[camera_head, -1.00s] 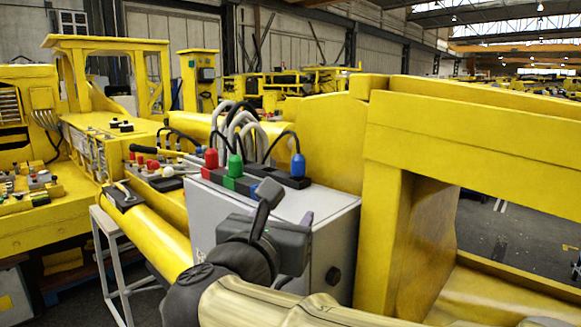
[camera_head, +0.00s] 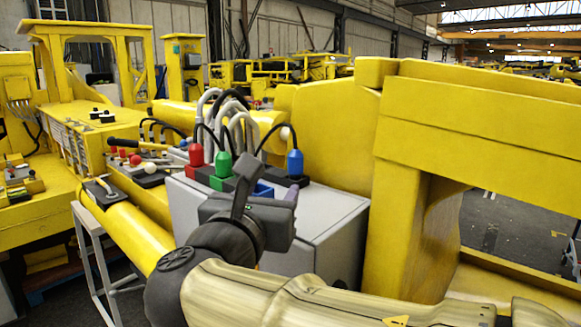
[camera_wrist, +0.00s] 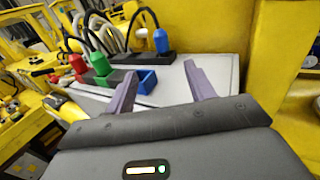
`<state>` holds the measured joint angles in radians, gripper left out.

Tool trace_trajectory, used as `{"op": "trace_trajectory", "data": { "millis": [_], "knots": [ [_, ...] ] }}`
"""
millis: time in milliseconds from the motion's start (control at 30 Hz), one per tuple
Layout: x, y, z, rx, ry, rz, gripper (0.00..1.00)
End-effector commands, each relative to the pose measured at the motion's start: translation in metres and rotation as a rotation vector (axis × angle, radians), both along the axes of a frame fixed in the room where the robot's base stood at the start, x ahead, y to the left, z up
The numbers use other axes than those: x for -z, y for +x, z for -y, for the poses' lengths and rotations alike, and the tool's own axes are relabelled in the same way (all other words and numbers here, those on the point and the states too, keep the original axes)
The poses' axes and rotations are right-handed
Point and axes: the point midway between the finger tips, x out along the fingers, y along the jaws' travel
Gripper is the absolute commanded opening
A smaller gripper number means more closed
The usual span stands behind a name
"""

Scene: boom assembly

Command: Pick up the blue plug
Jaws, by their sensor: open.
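The blue plug (camera_head: 294,163) stands upright on a black block at the back right of the grey cabinet top, with a black cable curving from its top. It also shows in the wrist view (camera_wrist: 161,41), beyond the fingertips and roughly between them across the picture. My gripper (camera_wrist: 158,76) is open and empty, its two purple-grey fingers apart and pointing toward the plugs. In the head view my gripper (camera_head: 266,186) is over the cabinet's front part, nearer the camera than the blue plug and apart from it. My wrist and gripper body hide part of the cabinet top.
A red plug (camera_head: 196,157) and a green plug (camera_head: 223,165) stand in matching sockets left of the blue plug. An open blue socket (camera_wrist: 146,79) lies nearby on the grey cabinet (camera_head: 325,213). Grey and black cables arch behind. Large yellow boom parts (camera_head: 335,136) stand close behind and right.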

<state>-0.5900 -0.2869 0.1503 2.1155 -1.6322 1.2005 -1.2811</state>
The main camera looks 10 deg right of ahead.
Motion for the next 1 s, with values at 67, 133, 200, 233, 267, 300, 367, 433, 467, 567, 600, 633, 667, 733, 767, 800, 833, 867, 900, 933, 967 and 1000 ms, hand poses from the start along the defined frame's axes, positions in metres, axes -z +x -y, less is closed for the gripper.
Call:
{"op": "trace_trajectory", "data": {
  "millis": [67,133,200,233,267,300,367,433,467,567,600,633,667,733,767,800,833,867,900,933,967,1000],
  "knots": [
    [-0.001,0.007,0.004,0.003,-0.002,-0.003,0.54],
    [-0.002,0.015,0.009,0.006,-0.002,-0.003,0.54],
    [-0.002,0.026,0.015,0.007,-0.003,-0.006,0.54],
    [-0.003,0.031,0.017,0.008,-0.003,-0.005,0.54],
    [-0.003,0.035,0.02,0.008,-0.002,-0.005,0.54],
    [-0.003,0.042,0.023,0.009,-0.003,-0.005,0.54],
    [-0.003,0.051,0.028,0.009,-0.003,-0.005,0.54],
    [-0.003,0.062,0.034,0.009,-0.003,-0.005,0.54],
    [-0.002,0.067,0.036,0.009,-0.003,-0.006,0.54],
    [-0.003,0.083,0.044,0.009,-0.002,-0.005,0.54],
    [-0.003,0.089,0.048,0.009,-0.003,-0.005,0.54],
    [-0.003,0.093,0.049,0.009,-0.002,-0.005,0.54],
    [-0.002,0.097,0.051,0.008,-0.003,-0.005,0.54],
    [-0.002,0.104,0.055,0.008,-0.002,-0.003,0.54],
    [-0.001,0.106,0.055,0.007,-0.002,-0.003,0.54],
    [-0.001,0.107,0.056,0.006,-0.001,-0.003,0.54],
    [0.0,0.108,0.057,0.006,-0.001,-0.003,0.54],
    [0.0,0.108,0.057,0.006,0.0,-0.002,0.54],
    [0.001,0.108,0.057,0.006,0.001,-0.002,0.54],
    [0.001,0.108,0.057,0.006,0.0,-0.001,0.54],
    [0.001,0.108,0.057,0.006,0.0,-0.001,0.54],
    [0.001,0.108,0.057,0.006,0.0,-0.001,0.54]
  ]
}}
